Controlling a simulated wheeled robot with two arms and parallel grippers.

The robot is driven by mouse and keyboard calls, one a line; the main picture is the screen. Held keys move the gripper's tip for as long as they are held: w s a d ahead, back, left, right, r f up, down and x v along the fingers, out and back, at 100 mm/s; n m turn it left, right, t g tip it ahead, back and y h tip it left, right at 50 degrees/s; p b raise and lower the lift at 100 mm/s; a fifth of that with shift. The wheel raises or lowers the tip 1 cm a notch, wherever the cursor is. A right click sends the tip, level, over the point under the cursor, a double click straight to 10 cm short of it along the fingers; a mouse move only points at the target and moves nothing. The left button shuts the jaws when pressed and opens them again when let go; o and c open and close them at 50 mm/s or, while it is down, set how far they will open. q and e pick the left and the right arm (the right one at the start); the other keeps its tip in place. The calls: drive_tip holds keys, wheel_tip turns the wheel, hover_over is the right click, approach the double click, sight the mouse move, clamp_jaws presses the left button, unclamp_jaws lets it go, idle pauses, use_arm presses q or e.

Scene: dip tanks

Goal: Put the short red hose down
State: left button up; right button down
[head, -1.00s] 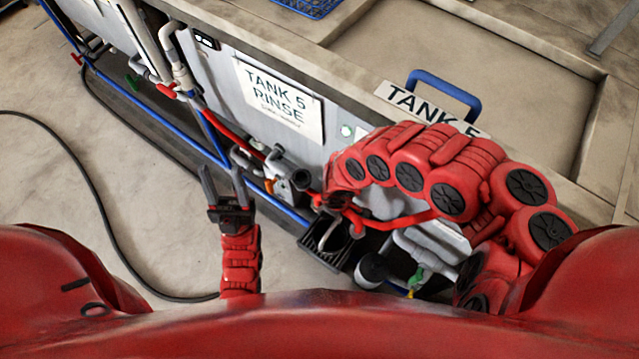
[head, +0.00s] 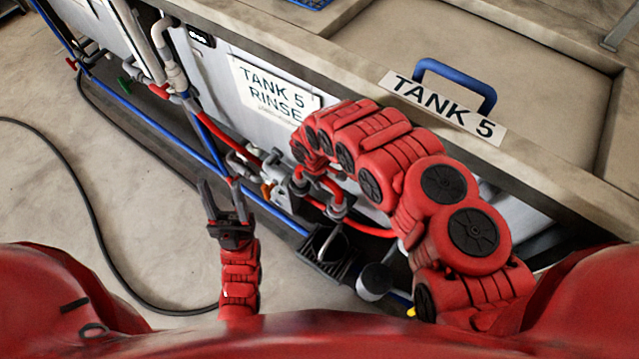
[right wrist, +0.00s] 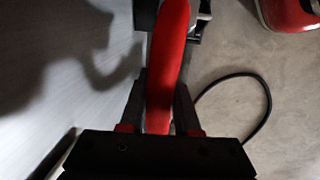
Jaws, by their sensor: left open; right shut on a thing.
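In the right wrist view, the short red hose (right wrist: 167,60) lies lengthwise between the two dark fingers of my right gripper (right wrist: 160,100), which is shut on it. The hose runs up out of the top of that view, so its far end is not seen. In the head view, my right arm hides my right gripper. Red piping shows below the arm there, but I cannot tell which part is the held hose. My left gripper (head: 225,200) is open and empty, its fingers pointing up toward the tank front, over the floor beside the pipes.
The tank front carries a "TANK 5 RINSE" sign (head: 273,92). A blue handle (head: 455,80) stands on the tank top. A blue pipe (head: 170,130) runs low along the front. A black cable (head: 85,215) crosses the otherwise clear floor at left.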

drive_tip(key=shift+w+a+r, duration=0.1)
drive_tip(key=shift+w+a, duration=0.05)
drive_tip(key=shift+w, duration=0.35)
drive_tip(key=shift+a, duration=0.1)
wheel_tip(320, 180, down, 4)
drive_tip(key=shift+r+p, duration=0.2)
drive_tip(key=shift+p, duration=0.1)
drive_tip(key=c, duration=0.6)
unclamp_jaws()
drive_tip(key=shift+c, duration=0.2)
drive_tip(key=shift+r, duration=0.1)
